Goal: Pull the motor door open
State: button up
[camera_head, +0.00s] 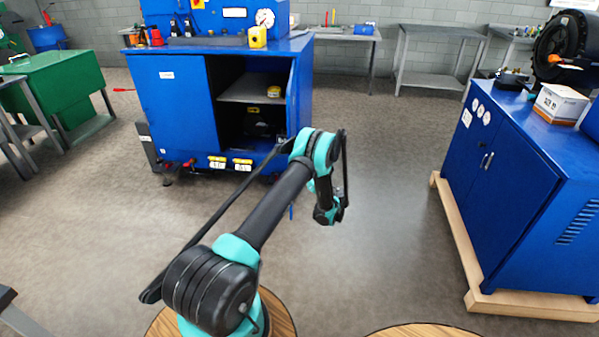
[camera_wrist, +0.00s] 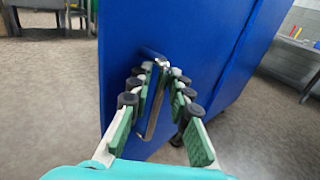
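The motor door (camera_head: 292,95) is the right-hand door of the blue cabinet. It stands open, and a shelf and dark interior show beside it in the head view. In the wrist view the blue door panel (camera_wrist: 125,45) fills the middle and bears an upright metal handle (camera_wrist: 153,115). My gripper (camera_wrist: 162,70) has its green-padded fingers on both sides of the handle, their tips close to it. I cannot tell whether the pads touch the handle. In the head view my arm hides the fingers.
The blue cabinet (camera_head: 175,110) has a closed left-hand door. A second blue cabinet (camera_head: 510,170) on a wooden pallet stands at the right. A green bench (camera_head: 60,85) is at the far left. Grey floor (camera_head: 400,190) between the cabinets is clear.

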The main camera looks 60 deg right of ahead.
jog(key=v, duration=1.1)
jog(key=shift+s, duration=0.35)
jog(key=shift+a, duration=0.1)
jog(key=shift+a, duration=0.1)
